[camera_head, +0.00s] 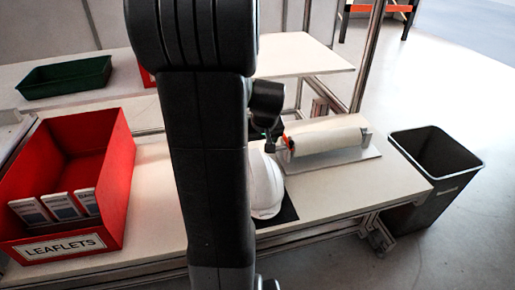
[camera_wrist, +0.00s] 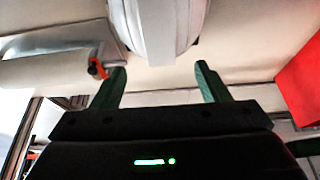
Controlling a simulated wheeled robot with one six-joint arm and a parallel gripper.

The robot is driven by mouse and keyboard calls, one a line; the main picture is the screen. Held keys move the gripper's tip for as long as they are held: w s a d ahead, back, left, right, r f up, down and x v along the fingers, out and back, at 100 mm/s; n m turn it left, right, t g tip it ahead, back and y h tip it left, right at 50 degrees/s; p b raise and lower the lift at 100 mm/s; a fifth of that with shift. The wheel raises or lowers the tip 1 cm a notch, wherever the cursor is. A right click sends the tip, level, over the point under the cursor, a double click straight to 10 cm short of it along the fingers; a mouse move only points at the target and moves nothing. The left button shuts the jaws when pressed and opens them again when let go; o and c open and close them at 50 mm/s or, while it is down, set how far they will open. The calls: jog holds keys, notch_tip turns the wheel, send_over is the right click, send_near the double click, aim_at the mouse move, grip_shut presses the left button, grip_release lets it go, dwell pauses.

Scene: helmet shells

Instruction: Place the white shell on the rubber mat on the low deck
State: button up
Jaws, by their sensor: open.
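The white shell (camera_head: 265,185) is on the dark rubber mat (camera_head: 289,212) on the low deck (camera_head: 330,192), partly hidden behind my arm in the head view. In the wrist view the shell (camera_wrist: 160,30) is at the top centre, just beyond my fingertips. My gripper (camera_wrist: 159,78) is open, with its two green fingers apart and nothing between them. A gap shows between the fingers and the shell. Most of the mat is hidden by the shell and my arm.
A red leaflets box (camera_head: 117,180) stands left on the deck. A paper roll (camera_head: 325,138) on a holder lies behind and right of the shell. A dark bin (camera_head: 432,185) stands at the right end. A green tray (camera_head: 65,78) sits on the back surface. The deck's front right is clear.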

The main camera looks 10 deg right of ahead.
jog(key=shift+v, duration=1.7)
jog(key=shift+c, duration=0.4)
